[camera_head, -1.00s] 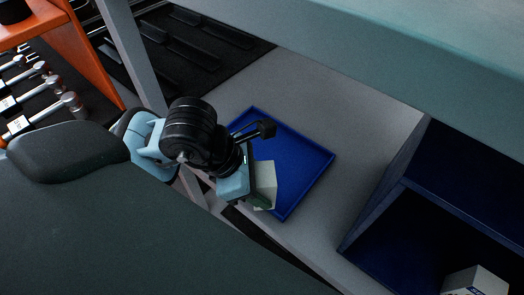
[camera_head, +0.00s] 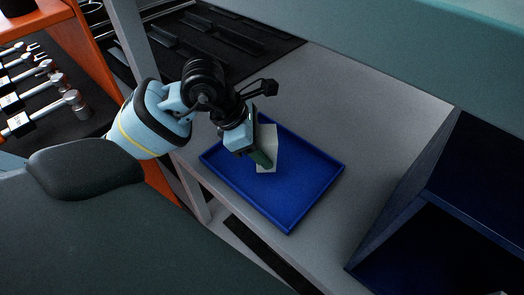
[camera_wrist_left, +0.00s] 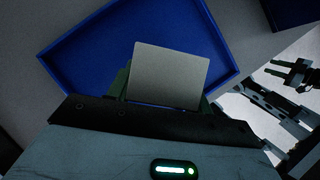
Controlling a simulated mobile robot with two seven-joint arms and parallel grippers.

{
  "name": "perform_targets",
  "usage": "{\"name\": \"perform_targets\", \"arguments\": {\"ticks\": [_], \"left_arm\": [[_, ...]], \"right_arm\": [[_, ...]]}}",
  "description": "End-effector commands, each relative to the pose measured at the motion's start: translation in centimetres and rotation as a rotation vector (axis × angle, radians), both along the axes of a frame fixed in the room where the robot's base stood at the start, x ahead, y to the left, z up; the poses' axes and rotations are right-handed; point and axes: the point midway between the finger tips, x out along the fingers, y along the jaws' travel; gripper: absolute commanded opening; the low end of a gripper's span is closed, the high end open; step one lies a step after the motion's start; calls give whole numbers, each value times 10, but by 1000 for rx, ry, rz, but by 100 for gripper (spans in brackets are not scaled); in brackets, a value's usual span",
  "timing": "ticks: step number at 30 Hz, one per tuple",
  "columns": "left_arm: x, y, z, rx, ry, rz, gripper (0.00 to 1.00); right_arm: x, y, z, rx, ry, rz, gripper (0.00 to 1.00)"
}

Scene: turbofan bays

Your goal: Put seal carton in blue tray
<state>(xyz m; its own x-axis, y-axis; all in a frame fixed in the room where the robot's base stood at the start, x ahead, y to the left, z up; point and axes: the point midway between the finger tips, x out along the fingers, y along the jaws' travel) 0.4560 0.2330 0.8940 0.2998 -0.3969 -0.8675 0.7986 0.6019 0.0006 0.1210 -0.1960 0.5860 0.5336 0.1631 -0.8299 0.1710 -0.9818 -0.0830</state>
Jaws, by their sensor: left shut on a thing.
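The seal carton (camera_head: 268,143) is a small pale grey-white box. My left gripper (camera_head: 262,158) is shut on it and holds it over the blue tray (camera_head: 300,199). The tray is shallow, with a low rim, and lies on the grey bench top. In the left wrist view the carton (camera_wrist_left: 168,75) stands up between the fingers, with the blue tray (camera_wrist_left: 90,60) behind it. I cannot tell whether the carton's lower end touches the tray floor.
Dark blue open bins (camera_head: 440,215) stand at the right of the bench. A black tool mat (camera_head: 190,40) lies at the back left, behind a grey post (camera_head: 131,45). An orange rack with sockets and tools (camera_head: 75,100) is at far left. Bare bench lies between tray and bins.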

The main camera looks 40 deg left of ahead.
Motion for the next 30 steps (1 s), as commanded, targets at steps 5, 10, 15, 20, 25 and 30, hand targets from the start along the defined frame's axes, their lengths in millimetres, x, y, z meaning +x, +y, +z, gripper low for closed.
{"name": "perform_targets", "arguments": {"ticks": [5,10,15,20,25,30], "left_arm": [[3,2,-19,-3,4,1,27],[4,3,-35,-3,0,1,27],[4,3,-35,-1,-2,0,27],[4,3,-38,-1,-1,0,27],[4,3,-37,0,-1,0,72],[4,3,-37,-1,0,1,72]], "right_arm": [[1,0,0,1,-3,-1,36],[4,0,1,1,-8,-1,36],[5,0,1,1,-10,-1,36],[4,0,-2,0,-7,-1,36],[5,0,-1,1,-10,-1,36],[6,0,-1,1,-10,-1,36]]}}
